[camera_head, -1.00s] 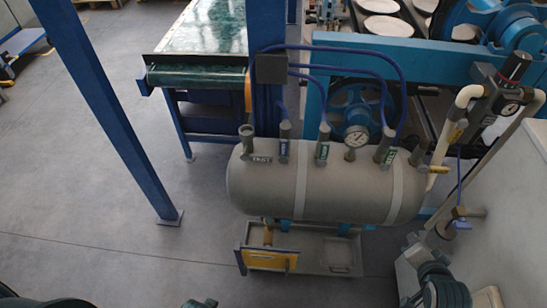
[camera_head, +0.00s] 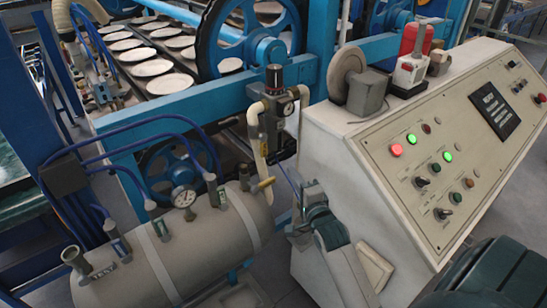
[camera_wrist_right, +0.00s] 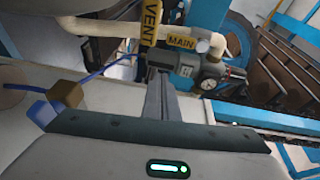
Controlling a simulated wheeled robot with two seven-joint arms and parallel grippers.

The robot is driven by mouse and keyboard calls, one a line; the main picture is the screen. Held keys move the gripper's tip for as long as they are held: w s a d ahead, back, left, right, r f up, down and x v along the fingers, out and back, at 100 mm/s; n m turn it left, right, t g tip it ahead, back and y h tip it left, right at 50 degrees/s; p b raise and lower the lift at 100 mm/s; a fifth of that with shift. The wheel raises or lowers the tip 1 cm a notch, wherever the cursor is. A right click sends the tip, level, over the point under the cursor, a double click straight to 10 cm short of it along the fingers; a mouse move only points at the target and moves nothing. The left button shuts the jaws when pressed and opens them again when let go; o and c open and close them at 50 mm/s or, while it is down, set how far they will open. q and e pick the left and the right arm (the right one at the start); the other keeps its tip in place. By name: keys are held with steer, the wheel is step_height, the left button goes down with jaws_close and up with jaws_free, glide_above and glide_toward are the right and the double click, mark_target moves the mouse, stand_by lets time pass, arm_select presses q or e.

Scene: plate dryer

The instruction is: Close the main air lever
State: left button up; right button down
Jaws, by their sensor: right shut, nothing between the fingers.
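My right gripper (camera_head: 306,200) is in front of the console's left side, to the right of the air tank. In the right wrist view its fingers (camera_wrist_right: 161,98) are shut and empty, pointing toward the regulator. A yellow MAIN label (camera_wrist_right: 182,41) sits on the pale air pipe beyond the fingertips, beside a yellow VENT label (camera_wrist_right: 150,22). A brass valve block (camera_wrist_right: 67,92) with a blue handle (camera_wrist_right: 43,112) lies left of the fingers, apart from them. In the head view this valve is hidden around the gripper. I cannot tell for certain which handle is the main air lever.
The grey air tank (camera_head: 185,250) with gauge and blue hoses stands left. The regulator (camera_head: 278,110) hangs above the gripper. The sloped control console (camera_head: 400,110) fills the right, close to my arm. A blue frame and plate racks (camera_head: 160,67) are behind.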

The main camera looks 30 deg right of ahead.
mark_target(264, 145)
arm_select(q)
steer(key=shift+s+a+f, duration=0.15)
steer(key=shift+s+f, duration=0.05)
steer(key=shift+s, duration=0.45)
arm_select(e)
steer(key=shift+w+d+r+m, duration=0.2)
steer(key=shift+d+r+m, duration=0.15)
steer(key=shift+r+m, duration=0.1)
steer(key=shift+w, duration=0.15)
